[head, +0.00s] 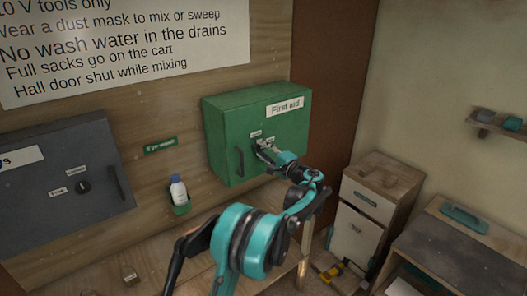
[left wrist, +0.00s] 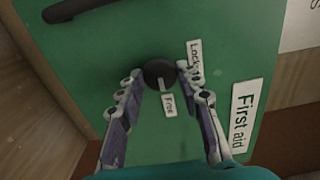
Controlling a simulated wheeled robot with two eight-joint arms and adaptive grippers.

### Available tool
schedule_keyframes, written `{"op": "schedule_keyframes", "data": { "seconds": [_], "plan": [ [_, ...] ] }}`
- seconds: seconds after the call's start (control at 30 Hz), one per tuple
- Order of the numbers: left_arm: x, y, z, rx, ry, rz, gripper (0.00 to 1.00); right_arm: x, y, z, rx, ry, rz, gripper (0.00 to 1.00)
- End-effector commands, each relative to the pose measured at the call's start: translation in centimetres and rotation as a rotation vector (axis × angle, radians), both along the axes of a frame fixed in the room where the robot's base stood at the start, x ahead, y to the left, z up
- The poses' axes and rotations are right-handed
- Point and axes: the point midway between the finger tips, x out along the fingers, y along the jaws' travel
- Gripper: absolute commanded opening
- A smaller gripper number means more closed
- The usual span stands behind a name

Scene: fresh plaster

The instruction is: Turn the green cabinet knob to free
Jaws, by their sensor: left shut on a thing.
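The green cabinet (head: 222,125), labelled "First aid", is mounted on the wooden wall. Its round black knob (left wrist: 159,72) shows between my fingertips in the left wrist view. A "Free" label (left wrist: 168,105) and a "Locked" label (left wrist: 195,58) sit beside the knob. A pale mark on the knob seems to point toward "Free". My left gripper (head: 266,148) reaches the cabinet front in the head view and hides most of the knob there. In the left wrist view the left gripper (left wrist: 160,80) is shut on the knob, one finger on each side. My right gripper is not in view.
A dark grey cabinet (head: 45,215) with its own knob hangs at the left. A bottle (head: 178,190) stands in a green holder below the eye-wash label.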

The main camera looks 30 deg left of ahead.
Motion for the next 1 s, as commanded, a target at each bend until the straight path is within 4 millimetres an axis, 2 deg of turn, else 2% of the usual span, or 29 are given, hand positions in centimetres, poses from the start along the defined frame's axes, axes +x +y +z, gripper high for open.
{"op": "schedule_keyframes", "data": {
  "seconds": [0.33, 0.37, 0.4, 0.43, 0.77, 0.87, 1.0],
  "plan": [
    [0.0, 0.0, 0.0, 0.002, 0.005, -0.001, 0.00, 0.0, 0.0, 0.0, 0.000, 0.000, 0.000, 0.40],
    [0.0, 0.0, 0.0, 0.002, 0.005, -0.001, 0.43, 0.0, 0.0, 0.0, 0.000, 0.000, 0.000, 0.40],
    [0.0, 0.0, 0.0, 0.002, 0.004, -0.001, 0.53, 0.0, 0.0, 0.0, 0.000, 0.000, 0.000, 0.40],
    [0.0, 0.0, 0.0, 0.002, 0.004, -0.001, 0.56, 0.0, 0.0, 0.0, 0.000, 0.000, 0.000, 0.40],
    [-0.1, -0.3, 0.0, 0.001, 0.003, -0.001, 0.56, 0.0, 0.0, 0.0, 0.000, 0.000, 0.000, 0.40],
    [-0.4, -1.3, 0.0, 0.001, 0.003, -0.004, 0.56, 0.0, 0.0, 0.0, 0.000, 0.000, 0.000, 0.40],
    [-1.4, -3.8, 0.0, 0.001, 0.003, -0.005, 0.56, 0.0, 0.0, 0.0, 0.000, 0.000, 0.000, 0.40]
  ]
}}
